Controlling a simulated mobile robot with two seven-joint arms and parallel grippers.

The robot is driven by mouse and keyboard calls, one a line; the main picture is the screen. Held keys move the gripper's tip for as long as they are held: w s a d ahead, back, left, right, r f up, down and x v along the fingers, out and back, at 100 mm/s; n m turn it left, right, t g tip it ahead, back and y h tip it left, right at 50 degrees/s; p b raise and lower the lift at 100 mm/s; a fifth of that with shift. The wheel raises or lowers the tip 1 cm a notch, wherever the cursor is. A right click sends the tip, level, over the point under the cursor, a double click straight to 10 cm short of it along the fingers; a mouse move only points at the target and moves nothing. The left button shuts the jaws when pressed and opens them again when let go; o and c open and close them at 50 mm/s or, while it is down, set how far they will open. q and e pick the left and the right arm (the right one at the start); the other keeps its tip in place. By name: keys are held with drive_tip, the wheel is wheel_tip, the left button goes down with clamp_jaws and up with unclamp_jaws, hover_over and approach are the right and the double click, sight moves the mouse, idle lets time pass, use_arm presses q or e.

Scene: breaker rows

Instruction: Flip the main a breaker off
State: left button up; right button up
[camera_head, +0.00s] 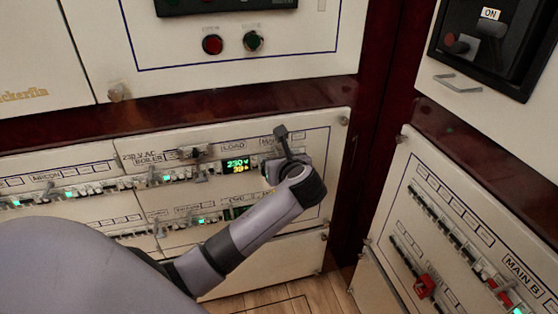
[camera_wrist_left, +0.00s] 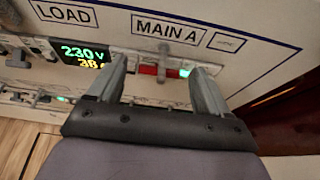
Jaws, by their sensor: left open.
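The main A breaker (camera_wrist_left: 150,71) shows in the left wrist view as a red part under the "MAIN A" label (camera_wrist_left: 167,30), with a grey lever above it and a green light at its right. My left gripper (camera_wrist_left: 160,68) is open, with one finger on each side of the breaker. I cannot tell whether the fingers touch the panel. In the head view my left gripper (camera_head: 284,150) is at the right end of the upper breaker row and hides most of the main A breaker. My right gripper is not in view.
A lit display (camera_head: 237,165) reading 230 V is left of the gripper. Breaker rows (camera_head: 80,190) with small levers run further left. A side panel (camera_head: 455,240) at the right carries red breakers and a "MAIN B" label. An "ON" switch (camera_head: 490,30) is above it.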

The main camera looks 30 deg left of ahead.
use_arm(q)
drive_tip(key=shift+c, duration=0.4)
drive_tip(key=c, duration=1)
drive_tip(key=shift+o, duration=0.2)
